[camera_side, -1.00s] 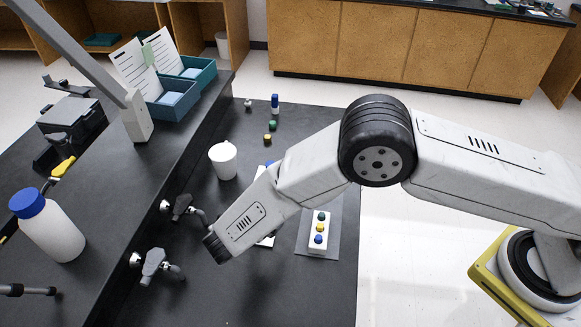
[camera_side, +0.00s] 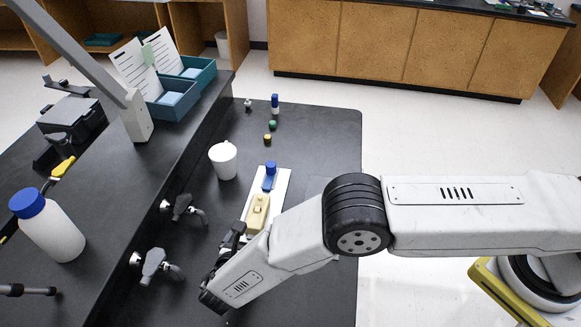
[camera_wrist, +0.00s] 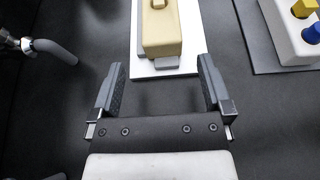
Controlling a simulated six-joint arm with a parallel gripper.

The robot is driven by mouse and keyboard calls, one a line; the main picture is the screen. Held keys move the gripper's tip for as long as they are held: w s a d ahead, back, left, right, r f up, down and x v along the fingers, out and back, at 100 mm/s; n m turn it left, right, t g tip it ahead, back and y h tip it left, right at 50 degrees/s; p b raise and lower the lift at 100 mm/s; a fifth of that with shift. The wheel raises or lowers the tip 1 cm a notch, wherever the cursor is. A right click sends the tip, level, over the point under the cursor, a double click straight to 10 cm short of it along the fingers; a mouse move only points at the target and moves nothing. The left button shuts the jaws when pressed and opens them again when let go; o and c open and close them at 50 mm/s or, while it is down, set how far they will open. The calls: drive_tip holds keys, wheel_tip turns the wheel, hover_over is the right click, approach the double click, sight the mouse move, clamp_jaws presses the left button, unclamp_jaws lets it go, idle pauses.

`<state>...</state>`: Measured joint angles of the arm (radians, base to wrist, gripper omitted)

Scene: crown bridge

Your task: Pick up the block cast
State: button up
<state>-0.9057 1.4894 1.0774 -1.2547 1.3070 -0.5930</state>
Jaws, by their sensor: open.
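The block cast, a beige block (camera_side: 257,212) with a small raised knob, lies on a white board on the black bench. In the wrist view the block (camera_wrist: 161,30) is ahead of my gripper, at top centre, with its near end close to the fingertips. My gripper (camera_wrist: 161,64) is open and empty, its two fingers apart and roughly lined up with the block's sides. In the side view the gripper (camera_side: 232,240) is partly hidden by my arm, beside the near end of the block.
A blue piece (camera_side: 269,178) sits on the white board's (camera_side: 282,185) far end. A white mug (camera_side: 223,161) stands behind left. Bench taps (camera_side: 158,266) are on the left. A white block with coloured knobs (camera_wrist: 290,35) lies right. Small coloured pieces are at the back.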

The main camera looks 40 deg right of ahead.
sight(252, 229)
drive_tip(key=shift+w+d+f, duration=0.1)
drive_tip(key=shift+w+d, duration=0.05)
drive_tip(key=shift+x, duration=2.55)
drive_tip(key=shift+d, duration=0.1)
clamp_jaws()
